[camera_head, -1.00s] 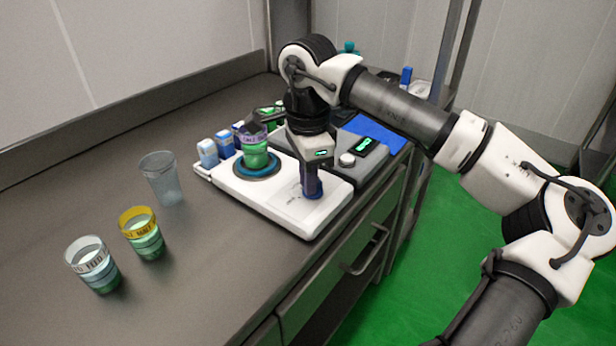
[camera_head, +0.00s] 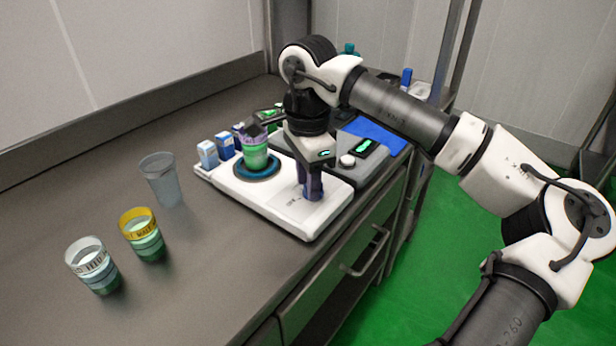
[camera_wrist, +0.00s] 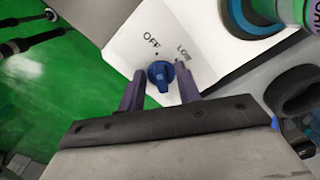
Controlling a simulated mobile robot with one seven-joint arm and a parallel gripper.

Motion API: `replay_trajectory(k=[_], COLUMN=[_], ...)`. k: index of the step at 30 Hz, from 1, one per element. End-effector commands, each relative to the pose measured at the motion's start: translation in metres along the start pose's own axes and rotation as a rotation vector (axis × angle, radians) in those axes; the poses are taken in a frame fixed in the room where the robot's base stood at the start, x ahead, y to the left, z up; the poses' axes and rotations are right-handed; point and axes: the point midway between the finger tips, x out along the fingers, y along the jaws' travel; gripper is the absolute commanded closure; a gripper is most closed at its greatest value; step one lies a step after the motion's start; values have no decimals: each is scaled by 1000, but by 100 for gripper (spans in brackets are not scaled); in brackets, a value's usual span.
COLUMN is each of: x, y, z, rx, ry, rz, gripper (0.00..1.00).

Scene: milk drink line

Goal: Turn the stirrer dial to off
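The stirrer dial (camera_wrist: 161,74) is a blue knob on the white stirrer base (camera_head: 290,215). The words OFF and LOW are printed beside it in the wrist view. The knob's pointer direction is hard to read there. My gripper (camera_wrist: 160,88) is open, with one dark finger on each side of the dial and a gap on both sides. In the head view my gripper (camera_head: 311,188) points down over the front of the base and hides the dial. A green-banded cup (camera_head: 256,157) stands on the blue ring of the stirrer plate.
A grey device with a green display (camera_head: 368,147) and a white knob (camera_head: 347,160) stands right of the stirrer. Three cups, one yellow-rimmed (camera_head: 148,248), stand on the left of the counter (camera_head: 215,250).

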Motion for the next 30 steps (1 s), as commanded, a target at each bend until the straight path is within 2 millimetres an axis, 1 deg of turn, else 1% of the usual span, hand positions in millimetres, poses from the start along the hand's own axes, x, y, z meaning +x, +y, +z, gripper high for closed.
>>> replay_trajectory(k=[5,8,11,18,24,27,30], x=[-1,-8,-22,-78,-117,-129,-136], y=[0,0,-1,-1,0,0,0], z=[0,0,0,0,0,0,0], rx=[1,2,2,2,2,1,0], ry=[1,2,2,2,0,1,0], rz=[1,0,-2,-1,-2,0,0], gripper=[66,66,66,66,66,66,66])
